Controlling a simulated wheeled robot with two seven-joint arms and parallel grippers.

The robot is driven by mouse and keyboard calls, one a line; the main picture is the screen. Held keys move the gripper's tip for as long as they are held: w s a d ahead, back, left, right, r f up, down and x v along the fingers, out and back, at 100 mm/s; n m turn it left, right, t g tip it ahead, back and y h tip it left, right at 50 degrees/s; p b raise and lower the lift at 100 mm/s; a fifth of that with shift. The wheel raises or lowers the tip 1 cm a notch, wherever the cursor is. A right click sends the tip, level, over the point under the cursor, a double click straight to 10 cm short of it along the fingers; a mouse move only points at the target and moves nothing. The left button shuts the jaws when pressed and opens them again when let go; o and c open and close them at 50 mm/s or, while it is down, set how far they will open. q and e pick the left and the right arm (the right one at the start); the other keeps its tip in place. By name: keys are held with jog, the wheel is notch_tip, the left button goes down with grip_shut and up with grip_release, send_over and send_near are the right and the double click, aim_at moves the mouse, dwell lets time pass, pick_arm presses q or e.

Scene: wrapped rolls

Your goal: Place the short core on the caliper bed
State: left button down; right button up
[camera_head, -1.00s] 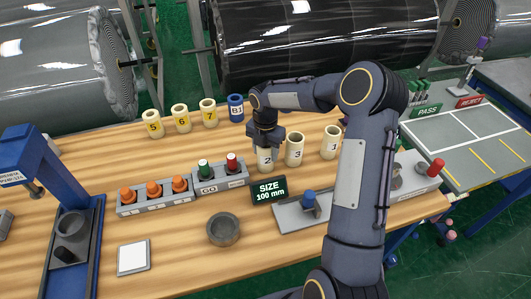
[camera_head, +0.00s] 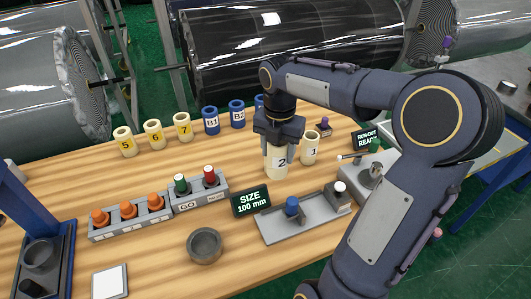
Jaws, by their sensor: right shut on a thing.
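My right gripper (camera_head: 278,138) points down and is shut on the upper part of a cream core marked 2 (camera_head: 276,162). The core is upright behind the size sign; whether its base touches the table is unclear. Another cream core (camera_head: 309,149) stands just right of it. A grey bed with a raised back edge and a blue knob, likely the caliper bed (camera_head: 278,230), lies in front and to the right, with no core on it. Which core is the short one is not clear from labels. My left gripper is not in view.
A black sign reads SIZE 100 mm (camera_head: 252,200). A grey rack (camera_head: 135,222) holds orange plugs, beside a GO gauge block (camera_head: 200,194). A grey cup (camera_head: 204,246) stands in front. Cream cores 5 (camera_head: 124,142), 6 and 7 and blue cores (camera_head: 211,120) stand behind.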

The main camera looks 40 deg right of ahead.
jog(key=s+a+r, duration=0.1)
jog(key=s+a, duration=0.1)
jog(key=s, duration=0.7)
jog(key=s+a+r, duration=0.1)
jog(key=s+a, duration=0.2)
jog(key=s, duration=0.6)
jog(key=w+d+f, duration=0.2)
jog(key=d+f, duration=0.2)
jog(key=w+d+f, duration=0.3)
jog(key=f, duration=0.1)
jog(key=w+d+f, duration=0.2)
jog(key=d+f, duration=0.2)
jog(key=f, duration=0.1)
jog(key=shift+w+d+f+p, duration=0.1)
jog(key=shift+w+d+p, duration=0.25)
jog(key=shift+w, duration=0.05)
